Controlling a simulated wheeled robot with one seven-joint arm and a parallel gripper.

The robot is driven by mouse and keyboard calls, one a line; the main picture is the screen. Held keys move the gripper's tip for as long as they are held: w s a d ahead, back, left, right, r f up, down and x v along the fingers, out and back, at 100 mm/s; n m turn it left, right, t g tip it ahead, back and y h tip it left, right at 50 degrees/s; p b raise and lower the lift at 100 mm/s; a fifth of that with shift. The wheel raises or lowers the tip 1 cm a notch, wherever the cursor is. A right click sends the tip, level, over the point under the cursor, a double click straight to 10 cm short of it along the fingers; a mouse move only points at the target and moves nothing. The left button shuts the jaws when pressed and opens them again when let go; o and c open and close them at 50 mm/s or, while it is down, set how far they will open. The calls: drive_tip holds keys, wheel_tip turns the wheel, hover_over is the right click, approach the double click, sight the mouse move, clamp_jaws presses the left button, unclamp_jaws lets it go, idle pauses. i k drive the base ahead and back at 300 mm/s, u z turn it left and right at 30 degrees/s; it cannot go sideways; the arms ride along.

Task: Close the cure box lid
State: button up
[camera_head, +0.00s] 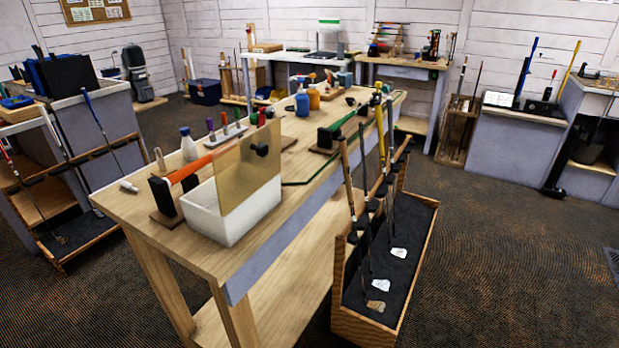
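The cure box (235,222) is a white open-topped tub on the near end of the wooden workbench. Its lid (243,172) is a translucent amber panel with a dark round knob (260,150) on its face. The lid stands raised, steeply upright over the box, and the box's left part shows open. Whether the lid is hinged to the box, and along which edge, I cannot tell. My gripper is not in view.
A red-orange bar on a dark holder (165,198) stands just left of the box. A white bottle (188,145) and a rack of screwdriver-like tools (228,133) are behind it. A wooden club rack (365,318) stands on the floor right of the bench. Open carpet lies further right.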

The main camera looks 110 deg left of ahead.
sight(239, 172)
drive_tip(key=u, duration=0.1)
drive_tip(key=i, duration=0.35)
drive_tip(key=u, duration=3.6)
drive_tip(key=k, duration=0.85)
drive_tip(key=u, duration=0.2)
drive_tip(key=i, duration=0.8)
drive_tip(key=z, duration=0.05)
